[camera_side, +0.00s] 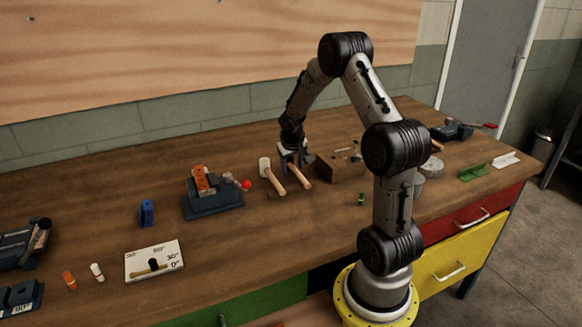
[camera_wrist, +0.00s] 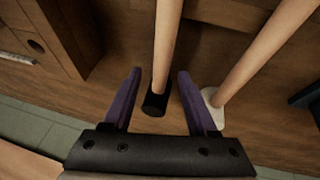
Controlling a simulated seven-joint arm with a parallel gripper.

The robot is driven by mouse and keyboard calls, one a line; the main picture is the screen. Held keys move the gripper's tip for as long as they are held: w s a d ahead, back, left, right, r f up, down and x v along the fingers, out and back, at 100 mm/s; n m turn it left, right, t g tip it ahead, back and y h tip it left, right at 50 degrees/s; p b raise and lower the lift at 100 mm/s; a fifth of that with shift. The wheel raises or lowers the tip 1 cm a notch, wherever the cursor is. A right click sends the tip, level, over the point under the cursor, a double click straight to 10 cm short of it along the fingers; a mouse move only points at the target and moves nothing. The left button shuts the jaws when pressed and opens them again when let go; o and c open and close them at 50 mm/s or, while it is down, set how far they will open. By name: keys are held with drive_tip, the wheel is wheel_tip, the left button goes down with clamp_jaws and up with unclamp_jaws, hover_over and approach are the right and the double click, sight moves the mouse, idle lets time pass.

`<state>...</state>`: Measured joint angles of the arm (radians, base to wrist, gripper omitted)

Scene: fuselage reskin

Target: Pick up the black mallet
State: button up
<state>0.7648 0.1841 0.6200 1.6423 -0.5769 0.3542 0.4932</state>
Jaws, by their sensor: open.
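The black mallet (camera_wrist: 155,104) shows in the wrist view with its black head between my two fingers and its pale wooden handle running up the picture. My gripper (camera_wrist: 159,73) is open, with gaps between the head and both fingers. In the side view my gripper (camera_side: 294,158) points down at the head end of this mallet. The mallet's handle (camera_side: 301,177) shows there, and its head is hidden behind the gripper. How high the fingertips are above the table is hard to tell.
A white-headed mallet (camera_side: 265,168) lies close beside on the left; in the wrist view its white head (camera_wrist: 211,98) is just right of my right finger. A brown wooden box (camera_side: 338,168) stands close on the right. The table front (camera_side: 250,245) is clear.

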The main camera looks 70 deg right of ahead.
sight(293, 167)
drive_tip(key=shift+c, duration=0.2)
clamp_jaws()
drive_tip(key=shift+d+r, duration=0.1)
idle(0.4)
drive_tip(key=shift+w+r, duration=0.1)
drive_tip(key=shift+r, duration=0.45)
wheel_tip(293, 167, up, 2)
drive_tip(key=shift+r, duration=0.15)
drive_tip(key=s+a+r, duration=0.9)
drive_tip(key=a, duration=0.1)
drive_tip(key=shift+s+a+r, duration=0.15)
drive_tip(key=shift+a+r, duration=0.05)
drive_tip(key=shift+a, duration=0.15)
